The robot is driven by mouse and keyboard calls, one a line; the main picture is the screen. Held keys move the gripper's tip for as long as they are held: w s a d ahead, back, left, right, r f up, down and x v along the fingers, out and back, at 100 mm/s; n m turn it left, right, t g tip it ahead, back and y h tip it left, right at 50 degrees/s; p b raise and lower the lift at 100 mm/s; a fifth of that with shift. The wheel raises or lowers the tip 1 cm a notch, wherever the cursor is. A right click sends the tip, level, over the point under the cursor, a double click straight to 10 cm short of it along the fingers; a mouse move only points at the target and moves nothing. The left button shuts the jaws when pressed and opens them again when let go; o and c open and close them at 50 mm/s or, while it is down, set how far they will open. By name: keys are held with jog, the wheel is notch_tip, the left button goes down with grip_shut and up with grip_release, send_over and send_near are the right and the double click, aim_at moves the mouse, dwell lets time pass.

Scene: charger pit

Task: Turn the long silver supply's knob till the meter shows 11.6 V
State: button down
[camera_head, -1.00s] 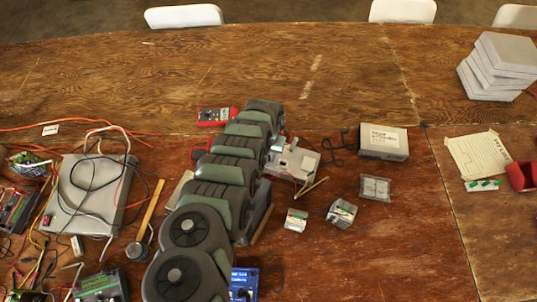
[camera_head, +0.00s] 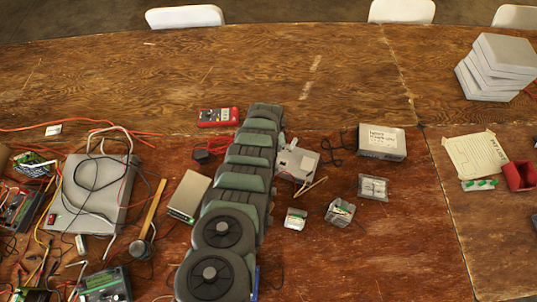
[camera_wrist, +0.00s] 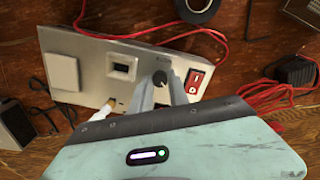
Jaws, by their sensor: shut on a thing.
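The long silver supply (camera_wrist: 90,70) lies across the wrist view, with a red rocker switch (camera_wrist: 194,82), a dark round knob (camera_wrist: 162,78) and a small dark display window (camera_wrist: 122,66). Its digits are too small to read. My gripper (camera_wrist: 164,86) has its two grey fingers shut on the knob. In the head view the supply (camera_head: 299,162) shows to the right of my arm, which hides part of it and my fingers. A red handheld meter (camera_head: 218,116) lies behind my arm to the left; its reading is not legible.
A smaller silver box (camera_head: 188,195) lies left of my arm, and a large grey unit (camera_head: 88,195) with tangled cables is farther left. A white box (camera_head: 382,142) and small packs (camera_head: 340,212) lie to the right. The table's far side is mostly clear.

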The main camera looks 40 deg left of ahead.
jog(key=shift+n, duration=1.6)
dwell(1.4)
jog(key=c, duration=1.3)
grip_release()
jog(key=shift+o, duration=0.2)
jog(key=shift+r, duration=0.1)
notch_tip(320, 180, up, 3)
jog(key=p, duration=0.3)
jog(key=shift+r, duration=0.1)
jog(key=shift+w+r, duration=0.15)
jog(key=shift+r, duration=3.6)
